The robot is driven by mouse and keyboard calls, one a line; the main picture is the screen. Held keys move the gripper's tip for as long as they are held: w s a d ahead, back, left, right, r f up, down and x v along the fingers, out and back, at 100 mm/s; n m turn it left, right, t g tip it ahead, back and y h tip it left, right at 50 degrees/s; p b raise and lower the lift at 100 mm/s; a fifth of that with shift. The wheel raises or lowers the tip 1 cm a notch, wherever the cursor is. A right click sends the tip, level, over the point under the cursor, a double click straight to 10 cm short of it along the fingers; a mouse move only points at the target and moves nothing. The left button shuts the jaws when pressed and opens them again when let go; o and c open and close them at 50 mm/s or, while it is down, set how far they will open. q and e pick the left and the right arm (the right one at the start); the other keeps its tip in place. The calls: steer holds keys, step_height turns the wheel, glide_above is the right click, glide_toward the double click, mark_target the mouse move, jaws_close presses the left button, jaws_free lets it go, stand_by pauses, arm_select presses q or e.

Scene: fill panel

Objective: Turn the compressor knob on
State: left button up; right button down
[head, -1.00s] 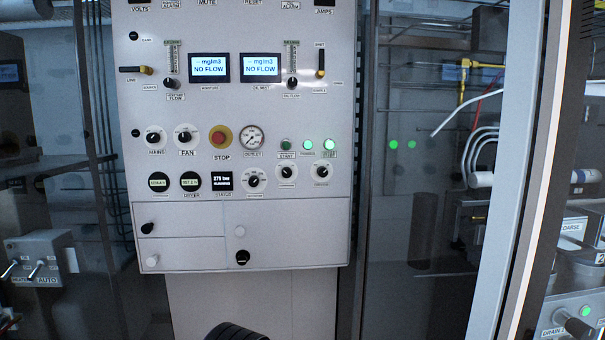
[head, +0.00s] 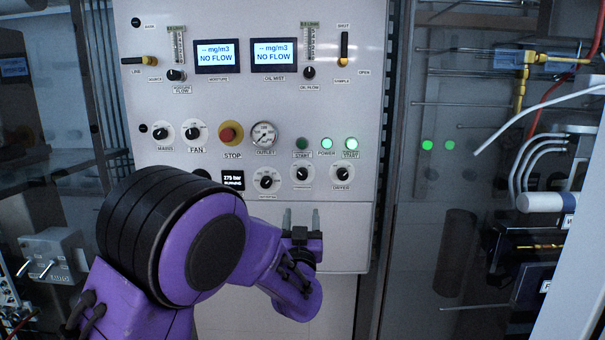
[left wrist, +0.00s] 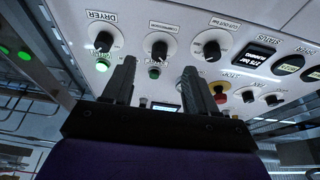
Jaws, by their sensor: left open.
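Two alike black knobs on white round plates sit side by side under the green START lights on the white panel. The right one is labelled DRYER (head: 342,173). The left one, the likely compressor knob (head: 302,173), has a label too small to read. In the left wrist view this middle knob (left wrist: 160,45) shows beyond the fingers, its pointer roughly along the picture's vertical. My left gripper (head: 301,217) is open and empty, below this knob in the head view and apart from it. In the left wrist view its two fingers (left wrist: 158,88) point toward the panel. My right gripper is not in view.
The red STOP button (head: 231,133) and OUTLET gauge (head: 264,135) are to the left. Another knob (head: 266,181) sits close on the left. A glazed bay with pipes and a white hose (head: 545,108) is to the right. Lower panel doors (head: 345,240) lie behind my gripper.

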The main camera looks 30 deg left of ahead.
mark_target(302, 178)
arm_select(q)
steer(key=shift+t, duration=0.3)
steer(key=p+x, duration=0.1)
steer(key=x, duration=0.2)
steer(key=r+p+x, duration=0.1)
steer(key=p+x, duration=0.1)
steer(key=x, duration=0.2)
steer(key=s+r+p+x, duration=0.1)
steer(key=p+x, duration=0.1)
steer(key=x, duration=0.2)
steer(key=shift+w+a+r, duration=0.1)
steer(key=shift+w+a, duration=0.05)
steer(key=c, duration=1.1)
